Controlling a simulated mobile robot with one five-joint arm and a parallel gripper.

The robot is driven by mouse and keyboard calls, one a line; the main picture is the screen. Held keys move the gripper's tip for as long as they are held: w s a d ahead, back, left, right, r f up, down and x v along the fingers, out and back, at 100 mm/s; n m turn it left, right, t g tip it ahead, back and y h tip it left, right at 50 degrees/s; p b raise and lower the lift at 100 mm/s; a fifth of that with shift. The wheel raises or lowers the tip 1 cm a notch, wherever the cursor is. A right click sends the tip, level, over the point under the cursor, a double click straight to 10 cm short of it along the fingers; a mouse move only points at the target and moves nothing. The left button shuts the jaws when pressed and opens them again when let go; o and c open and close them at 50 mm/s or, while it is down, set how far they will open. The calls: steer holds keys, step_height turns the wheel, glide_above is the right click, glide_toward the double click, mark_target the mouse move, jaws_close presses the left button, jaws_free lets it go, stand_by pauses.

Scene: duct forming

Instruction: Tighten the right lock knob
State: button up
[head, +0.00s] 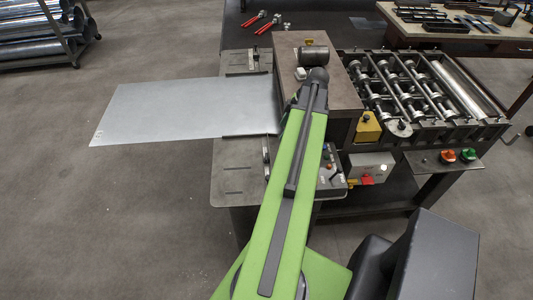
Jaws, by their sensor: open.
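The forming machine stands across the middle, with roller shafts (408,85) on its right and a flat entry plate (237,185) on its left. A sheet of metal (185,110) lies on the entry plate between a far guide (247,73) and a near guide (245,136), its left part sticking out past the plate. A small upright fitting (265,149) stands near the near guide; I cannot tell whether it is a lock knob. I cannot pick out the right lock knob. My green arm reaches up to the brown housing (345,95) and hides my gripper and the area beneath.
A dark cylinder (312,56) sits on the housing. A control panel (330,172), a pale switch box (370,167) and red (448,156) and green (468,155) buttons line the near side. A tool bench (460,35) stands behind right.

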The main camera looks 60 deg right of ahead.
mark_target(266, 159)
steer(key=b+x, duration=1.5)
steer(key=x, duration=0.2)
steer(key=shift+w+f+b, duration=0.1)
steer(key=shift+f+b, duration=0.1)
steer(key=shift+b, duration=0.15)
jaws_close()
steer(key=shift+m+h, duration=0.3)
steer(key=shift+m, duration=0.5)
jaws_free()
